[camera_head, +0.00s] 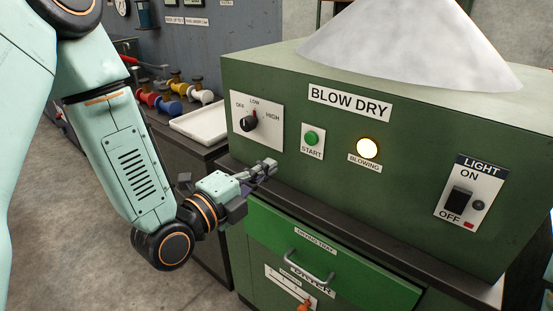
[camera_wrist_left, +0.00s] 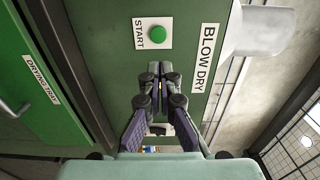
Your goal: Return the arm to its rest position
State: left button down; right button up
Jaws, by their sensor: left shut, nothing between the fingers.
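My left arm comes in from the left in the head view. Its gripper (camera_head: 268,167) is shut and empty, in front of the green blow dry machine (camera_head: 400,140), below the green START button (camera_head: 311,138). In the left wrist view the closed fingers (camera_wrist_left: 158,75) point at the machine's panel, with the START button (camera_wrist_left: 158,34) a little beyond the tips. I cannot tell the exact gap, but the fingertips appear apart from the button. The round BLOWING lamp (camera_head: 367,148) glows pale yellow. My right gripper is not in view.
A dark ledge (camera_head: 350,225) runs below the panel, above a green drying tray drawer (camera_head: 330,256) with a handle. A white tray (camera_head: 203,122) and coloured valves (camera_head: 165,95) stand behind my arm. A LIGHT switch (camera_head: 460,201) is at right. Open floor (camera_head: 100,270) lies at lower left.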

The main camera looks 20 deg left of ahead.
pick_arm(q)
jog(key=s+a+f+n+g+y, duration=0.15)
jog(key=s+f+n+g, duration=0.25)
jog(key=f+n, duration=0.45)
jog(key=s+a+f+n+g+y, duration=0.1)
jog(key=s+f+n+g+y, duration=0.25)
jog(key=f+n, duration=0.55)
jog(key=s+a+f+n+g+b, duration=0.1)
jog(key=s+f+g, duration=0.3)
jog(key=s+f, duration=0.4)
jog(key=s+f+n+g+y, duration=0.1)
jog(key=s+f+n+g, duration=0.3)
jog(key=s, duration=1.2)
notch_tip(320, 180, down, 5)
jog(key=shift+a+r+g+b, duration=0.15)
jog(key=shift+a+g+b, duration=0.25)
jog(key=shift+g, duration=0.25)
dwell(2.9)
